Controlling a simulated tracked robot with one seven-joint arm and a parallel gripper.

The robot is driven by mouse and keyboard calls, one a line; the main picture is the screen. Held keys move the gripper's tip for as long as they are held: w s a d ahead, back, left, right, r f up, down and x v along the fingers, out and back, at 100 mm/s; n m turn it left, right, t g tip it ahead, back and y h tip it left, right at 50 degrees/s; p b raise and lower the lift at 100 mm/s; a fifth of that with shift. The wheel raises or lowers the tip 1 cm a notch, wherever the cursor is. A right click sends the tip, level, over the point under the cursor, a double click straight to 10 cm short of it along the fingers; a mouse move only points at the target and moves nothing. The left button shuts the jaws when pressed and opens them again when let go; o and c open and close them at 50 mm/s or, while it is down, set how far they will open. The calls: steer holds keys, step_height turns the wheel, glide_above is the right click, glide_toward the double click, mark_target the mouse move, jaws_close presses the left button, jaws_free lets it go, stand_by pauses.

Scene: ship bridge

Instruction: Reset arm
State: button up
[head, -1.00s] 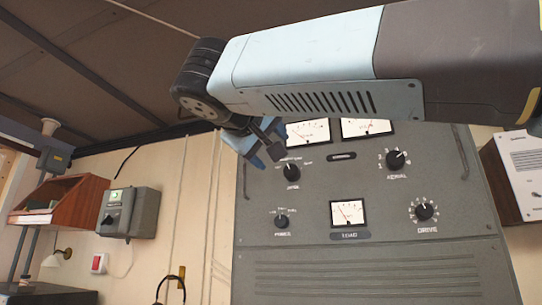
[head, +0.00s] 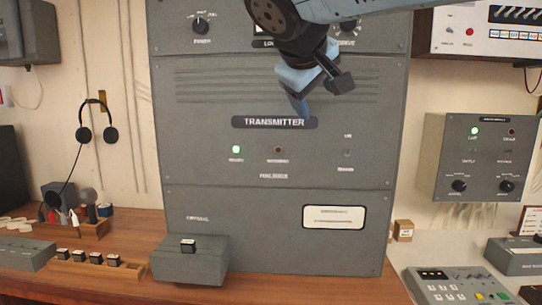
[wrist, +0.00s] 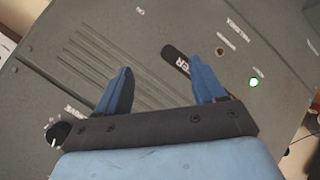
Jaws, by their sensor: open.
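My gripper (head: 318,92) hangs in front of the upper part of the grey transmitter cabinet (head: 280,215) in the head view. Its blue fingers point down toward the black TRANSMITTER label (head: 275,122). In the wrist view my gripper (wrist: 160,92) shows two blue fingers spread apart with nothing between them. The cabinet face (wrist: 140,60) lies beyond the fingers, and the right finger partly covers the label. I cannot tell the exact gap between fingers and panel.
A grey box with a black-topped piece (head: 190,260) stands at the cabinet's foot on the wooden desk (head: 110,285). A wooden rack of small blocks (head: 97,270) is left of it. Headphones (head: 97,120) hang on the wall. A keypad console (head: 460,286) sits right.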

steer(key=s+d+f+m+g+y, duration=0.1)
steer(key=s+d+f+m, duration=0.1)
steer(key=d+f, duration=0.3)
steer(key=s+d+f+m+g+y, duration=0.1)
steer(key=s+d+f, duration=0.4)
steer(key=f, duration=0.6)
steer(key=s+d+f+m+g+y, duration=0.2)
steer(key=s+d+f+m, duration=0.1)
steer(key=f, duration=0.5)
steer(key=shift+s+d+m+g, duration=0.3)
steer(key=shift+s+d, duration=0.15)
steer(key=shift+d, duration=0.7)
steer(key=shift+f, duration=0.1)
